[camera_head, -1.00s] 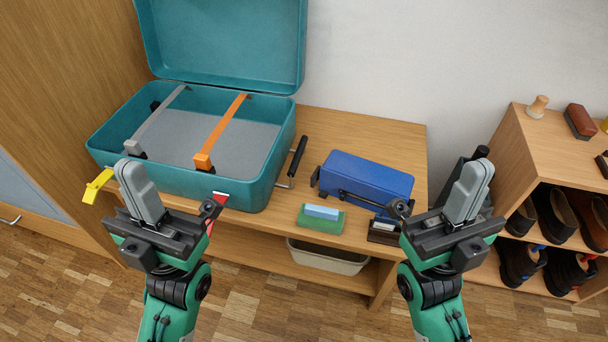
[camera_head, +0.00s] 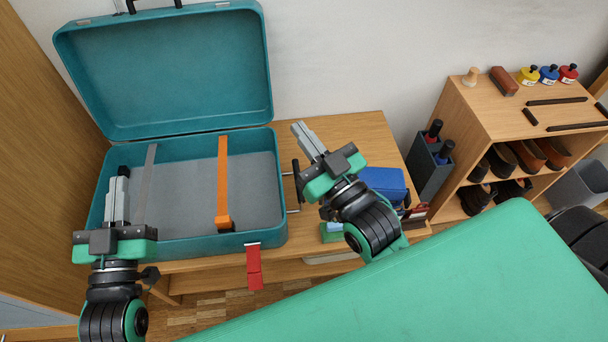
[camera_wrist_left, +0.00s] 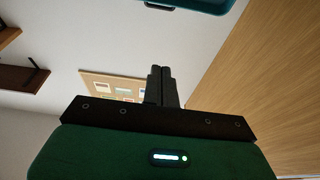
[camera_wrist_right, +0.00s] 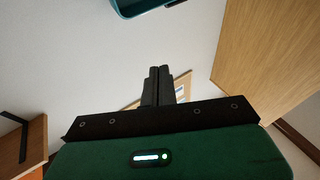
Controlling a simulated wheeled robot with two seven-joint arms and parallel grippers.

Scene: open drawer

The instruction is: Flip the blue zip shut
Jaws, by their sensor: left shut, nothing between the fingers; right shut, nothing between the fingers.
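A blue case (camera_head: 386,181) lies on the wooden bench, partly hidden behind my right arm. I cannot make out a separate blue zip on it. An open teal suitcase (camera_head: 262,205) stands to its left, with its lid (camera_head: 165,70) raised against the wall. My left gripper (camera_head: 117,184) is shut and empty, over the suitcase's left side. My right gripper (camera_head: 303,132) is shut and empty, right of the suitcase and up and left of the blue case. The closed fingers also show in the left wrist view (camera_wrist_left: 162,86) and right wrist view (camera_wrist_right: 158,86).
A grey strap (camera_head: 147,185) and an orange strap (camera_head: 222,180) cross the suitcase. A red tag (camera_head: 254,266) hangs at its front. A green-and-blue block (camera_head: 331,232) is partly hidden by my right arm. A shoe shelf (camera_head: 470,120) stands at the right.

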